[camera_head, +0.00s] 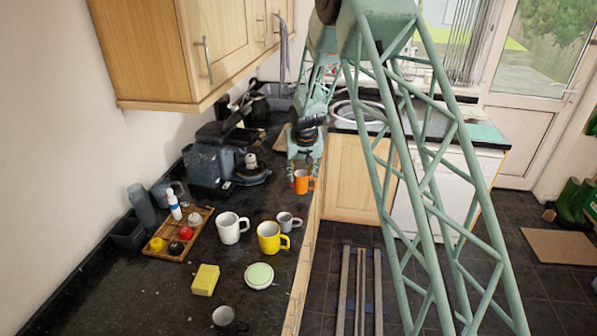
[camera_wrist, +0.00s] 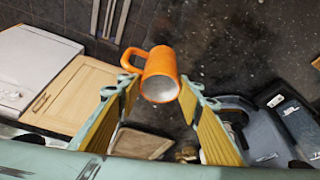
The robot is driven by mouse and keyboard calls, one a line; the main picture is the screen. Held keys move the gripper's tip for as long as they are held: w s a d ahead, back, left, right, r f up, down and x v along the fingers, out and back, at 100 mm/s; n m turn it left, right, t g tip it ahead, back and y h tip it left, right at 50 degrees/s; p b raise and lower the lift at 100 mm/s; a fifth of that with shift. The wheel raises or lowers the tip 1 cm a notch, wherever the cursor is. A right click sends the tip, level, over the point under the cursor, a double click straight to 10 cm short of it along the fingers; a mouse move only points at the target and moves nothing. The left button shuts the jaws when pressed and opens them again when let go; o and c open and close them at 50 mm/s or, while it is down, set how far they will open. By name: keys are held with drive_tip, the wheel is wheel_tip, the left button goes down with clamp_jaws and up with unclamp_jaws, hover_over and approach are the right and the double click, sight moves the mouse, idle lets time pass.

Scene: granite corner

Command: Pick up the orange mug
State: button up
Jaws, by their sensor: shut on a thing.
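The orange mug (camera_head: 303,184) is near the counter's right edge in the head view, directly under my gripper (camera_head: 305,170). In the wrist view the orange mug (camera_wrist: 161,76) lies between the two yellow-padded fingers of my gripper (camera_wrist: 160,92), with its pale inside facing the camera and its handle to the upper left. My gripper is shut on the mug. I cannot tell whether the mug's base touches the counter.
A white mug (camera_head: 231,228), a yellow mug (camera_head: 270,238) and a grey mug (camera_head: 287,221) stand nearer on the dark counter (camera_head: 150,285). A coffee machine (camera_head: 210,160) stands left of my gripper. A wooden tray (camera_head: 173,249) and a yellow sponge (camera_head: 205,279) lie further left and forward.

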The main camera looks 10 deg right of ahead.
drive_tip(key=shift+s+d+r+b, duration=0.15)
drive_tip(key=shift+s+b, duration=0.1)
drive_tip(key=shift+s, duration=1.2)
drive_tip(key=shift+s+a+r+b, duration=0.1)
drive_tip(key=shift+s+r+b, duration=0.1)
drive_tip(key=shift+s, duration=1.2)
drive_tip(key=shift+w, duration=0.1)
